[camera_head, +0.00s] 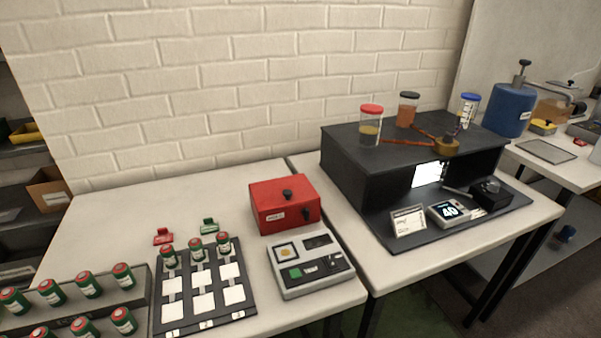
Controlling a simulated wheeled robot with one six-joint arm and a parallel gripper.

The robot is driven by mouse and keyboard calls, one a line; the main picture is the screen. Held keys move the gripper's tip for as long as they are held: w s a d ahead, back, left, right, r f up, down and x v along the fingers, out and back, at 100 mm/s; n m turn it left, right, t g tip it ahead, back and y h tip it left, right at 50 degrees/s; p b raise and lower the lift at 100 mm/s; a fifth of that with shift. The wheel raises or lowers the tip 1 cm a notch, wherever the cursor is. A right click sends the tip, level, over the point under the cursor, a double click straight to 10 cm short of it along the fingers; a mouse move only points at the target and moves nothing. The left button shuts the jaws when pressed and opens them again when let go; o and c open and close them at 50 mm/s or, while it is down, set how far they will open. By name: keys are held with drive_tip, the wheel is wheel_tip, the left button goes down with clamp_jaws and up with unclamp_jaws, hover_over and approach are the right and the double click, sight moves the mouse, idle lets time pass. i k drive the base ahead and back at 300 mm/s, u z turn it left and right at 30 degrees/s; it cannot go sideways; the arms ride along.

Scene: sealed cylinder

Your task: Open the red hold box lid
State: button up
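The red hold box (286,216) stands on the left white table, near its right edge and against the back half. Its red lid (270,190) is closed and carries a black knob (288,194) on top. A second black knob or latch (306,213) is on the front face, right of a small white label (275,216). The inside of the box is hidden. My gripper is not in view.
A grey device (310,267) stands close in front of the box. A black board (204,291) with white squares and several green-red cans lies to the left. The black bench unit (345,165) stands to the right. Table behind-left is clear.

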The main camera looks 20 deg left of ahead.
sight(280, 193)
drive_tip(key=u, duration=0.6)
drive_tip(key=i, duration=1)
drive_tip(key=u, duration=0.8)
